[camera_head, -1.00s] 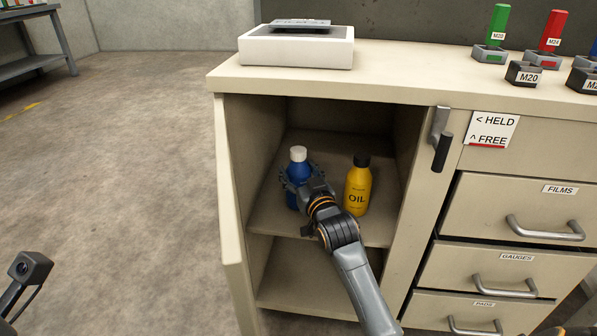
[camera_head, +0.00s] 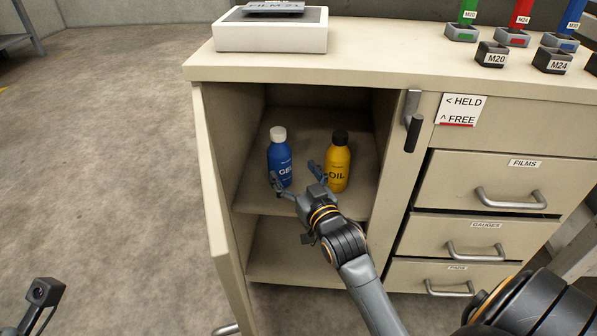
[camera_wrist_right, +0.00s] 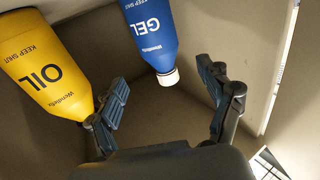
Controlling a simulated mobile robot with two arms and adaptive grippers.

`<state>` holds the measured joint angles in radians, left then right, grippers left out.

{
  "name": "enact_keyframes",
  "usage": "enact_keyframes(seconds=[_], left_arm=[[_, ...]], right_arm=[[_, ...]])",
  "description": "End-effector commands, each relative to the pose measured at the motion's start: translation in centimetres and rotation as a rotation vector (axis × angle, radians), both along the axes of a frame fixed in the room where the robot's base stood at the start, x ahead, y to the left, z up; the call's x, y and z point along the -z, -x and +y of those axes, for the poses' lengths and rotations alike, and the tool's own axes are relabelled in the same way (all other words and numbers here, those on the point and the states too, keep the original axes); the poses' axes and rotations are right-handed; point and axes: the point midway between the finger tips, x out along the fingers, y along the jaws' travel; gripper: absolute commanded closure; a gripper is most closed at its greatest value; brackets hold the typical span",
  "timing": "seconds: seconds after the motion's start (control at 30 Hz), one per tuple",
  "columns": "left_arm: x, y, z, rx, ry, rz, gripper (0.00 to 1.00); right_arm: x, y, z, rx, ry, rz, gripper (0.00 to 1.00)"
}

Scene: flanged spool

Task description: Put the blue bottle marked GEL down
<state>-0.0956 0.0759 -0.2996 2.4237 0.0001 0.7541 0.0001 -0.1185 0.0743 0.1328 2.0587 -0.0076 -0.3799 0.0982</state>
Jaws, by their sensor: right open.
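The blue bottle marked GEL (camera_head: 281,160), with a white cap, stands upright on the cabinet shelf (camera_head: 262,199) in the head view. It also shows in the right wrist view (camera_wrist_right: 150,32), beyond the fingertips. My right gripper (camera_head: 294,174) is open and empty in front of the bottle, apart from it. Its two spread fingers show in the right wrist view (camera_wrist_right: 166,90). My left gripper is not clearly in view; only a dark part of my own shows at the lower left of the head view.
A yellow OIL bottle (camera_head: 338,165) with a black cap stands just right of the blue one, close to a right gripper finger. The cabinet door (camera_head: 212,190) hangs open on the left. A latch handle (camera_head: 412,122) and drawers (camera_head: 497,188) are on the right.

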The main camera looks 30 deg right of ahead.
Motion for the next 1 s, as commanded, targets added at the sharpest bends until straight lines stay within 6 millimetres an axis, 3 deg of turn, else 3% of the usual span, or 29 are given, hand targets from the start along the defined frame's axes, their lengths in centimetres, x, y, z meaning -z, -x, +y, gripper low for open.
enact_keyframes(seconds=[0.23,1.0], left_arm=[[0.3,0.0,0.1,0.001,0.002,0.024,0.40],[0.4,0.1,0.1,0.002,0.003,0.025,0.40]], right_arm=[[0.0,2.1,0.3,0.000,0.001,0.000,0.20],[0.0,2.2,0.3,0.000,0.001,-0.001,0.20]])
